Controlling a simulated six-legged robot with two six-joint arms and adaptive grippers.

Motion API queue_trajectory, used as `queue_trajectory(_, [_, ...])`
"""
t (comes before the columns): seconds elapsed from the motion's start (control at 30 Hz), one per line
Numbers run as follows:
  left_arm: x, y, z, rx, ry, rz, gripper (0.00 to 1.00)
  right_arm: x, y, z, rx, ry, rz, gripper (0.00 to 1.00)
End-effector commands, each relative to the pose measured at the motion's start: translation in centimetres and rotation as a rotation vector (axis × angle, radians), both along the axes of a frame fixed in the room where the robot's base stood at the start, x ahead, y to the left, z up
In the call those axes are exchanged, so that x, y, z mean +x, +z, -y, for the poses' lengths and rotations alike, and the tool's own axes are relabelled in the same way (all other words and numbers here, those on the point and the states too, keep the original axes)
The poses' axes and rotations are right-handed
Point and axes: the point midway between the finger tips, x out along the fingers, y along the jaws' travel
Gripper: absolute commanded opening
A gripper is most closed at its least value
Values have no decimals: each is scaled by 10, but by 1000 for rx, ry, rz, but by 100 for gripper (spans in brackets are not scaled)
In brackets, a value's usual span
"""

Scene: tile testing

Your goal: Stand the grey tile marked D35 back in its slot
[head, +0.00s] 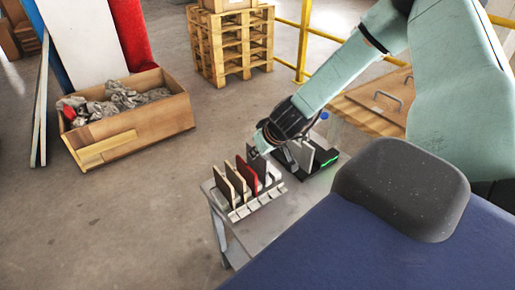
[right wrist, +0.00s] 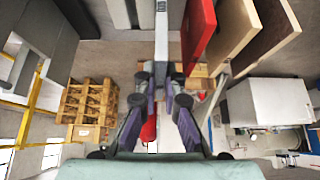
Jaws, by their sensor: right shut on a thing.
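A slotted grey rack (head: 262,200) holds a row of upright tiles. My right gripper (head: 264,148) is over the right end of this row, its fingertips partly hidden. In the right wrist view, my right gripper (right wrist: 161,82) is shut on a thin grey tile (right wrist: 162,45), seen nearly edge-on between the fingers. Its marking cannot be read. A dark grey tile (head: 255,163) shows just below the gripper in the head view, beside a red tile (head: 246,174). I cannot tell whether the held tile touches the rack. My left gripper is not in view.
Cream and tan tiles (head: 235,179) stand left of the red one. A black device (head: 325,157) with a green light and pale tiles is right of the rack on the grey table (head: 235,228). A crate (head: 135,130) and pallets (head: 230,50) stand on the floor behind.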

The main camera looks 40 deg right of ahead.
Motion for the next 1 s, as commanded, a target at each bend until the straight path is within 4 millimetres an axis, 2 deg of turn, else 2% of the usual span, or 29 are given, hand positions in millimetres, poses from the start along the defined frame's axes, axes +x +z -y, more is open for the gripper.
queue_trajectory(1.0, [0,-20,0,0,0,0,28,0,-27,0,0,0,1,0])
